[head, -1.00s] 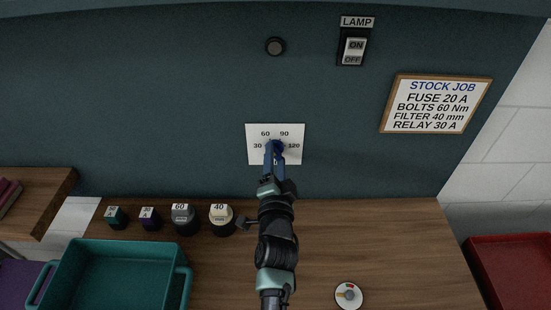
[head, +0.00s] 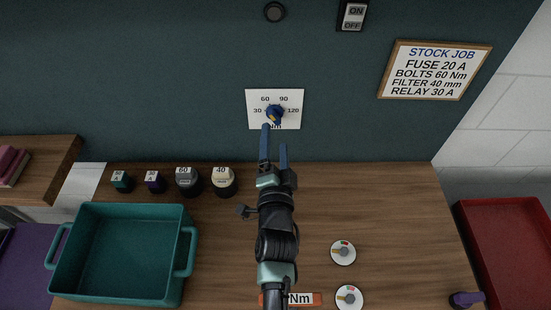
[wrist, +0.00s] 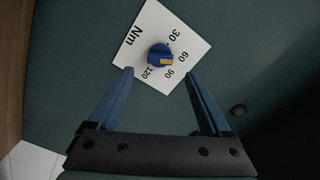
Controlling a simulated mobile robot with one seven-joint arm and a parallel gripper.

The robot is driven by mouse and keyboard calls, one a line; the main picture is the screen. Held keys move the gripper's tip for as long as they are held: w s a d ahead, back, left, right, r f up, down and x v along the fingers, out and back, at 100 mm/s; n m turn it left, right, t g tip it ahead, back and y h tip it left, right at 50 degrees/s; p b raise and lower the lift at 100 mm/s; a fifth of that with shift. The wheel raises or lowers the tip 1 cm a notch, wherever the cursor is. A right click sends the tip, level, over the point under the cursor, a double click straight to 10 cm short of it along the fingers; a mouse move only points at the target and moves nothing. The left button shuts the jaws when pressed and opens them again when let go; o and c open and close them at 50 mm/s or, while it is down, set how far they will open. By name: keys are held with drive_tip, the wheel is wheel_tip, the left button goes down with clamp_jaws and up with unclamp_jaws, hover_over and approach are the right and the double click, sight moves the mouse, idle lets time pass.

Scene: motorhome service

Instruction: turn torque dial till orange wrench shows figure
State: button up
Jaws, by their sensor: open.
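The torque dial is a blue knob (head: 274,114) with a yellow mark, on a white plate (head: 291,122) marked 30, 60, 90, 120 and Nm on the dark wall. The knob also shows in the wrist view (wrist: 158,53), its yellow mark on the side facing 60 and 90; its exact setting is unclear. My gripper (head: 274,138) is open and empty, just short of the knob; in the wrist view, its fingers (wrist: 158,74) stand apart below the knob. An orange wrench (head: 314,299) reading "Nm" lies at the bottom edge; my arm hides its figure.
A framed stock job sign (head: 434,70) reads BOLTS 60 Nm. A lamp switch (head: 352,15) is above. Several small parts (head: 188,181) stand behind a teal bin (head: 181,211). Two round gauges (head: 343,253) lie right of my arm. A red tray (head: 500,210) is at right.

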drive_tip(key=s+p, duration=0.1)
drive_tip(key=s, duration=0.6)
drive_tip(key=shift+p, duration=0.4)
